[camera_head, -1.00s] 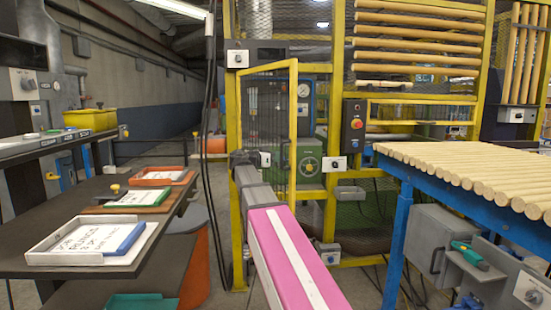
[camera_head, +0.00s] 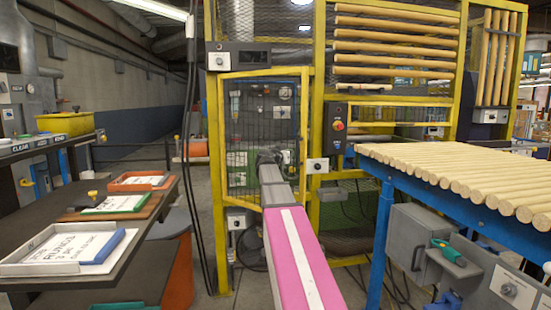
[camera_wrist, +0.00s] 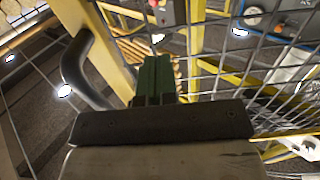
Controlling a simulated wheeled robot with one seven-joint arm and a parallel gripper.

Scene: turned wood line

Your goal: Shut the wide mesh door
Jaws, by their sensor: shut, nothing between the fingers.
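The wide mesh door (camera_head: 262,72) has a yellow frame and dark wire mesh and stands in the middle of the head view. It looks nearly in line with the yellow cage front, its right edge close to the post (camera_head: 316,120). Whether a small gap is left there, I cannot tell. My gripper (camera_head: 268,154) is in front of the door's mesh, partly hidden by my arm. In the wrist view its dark green fingers (camera_wrist: 154,80) are shut and empty, close to the mesh. A black handle (camera_wrist: 82,68) on a yellow bar is to their left; the fingers are not around it.
A blue-legged table with wooden rods (camera_head: 460,170) stands at right. A dark bench with trays (camera_head: 75,250) is at left. A control box with a red button (camera_head: 338,126) is right of the door. Black cables hang left of the cage.

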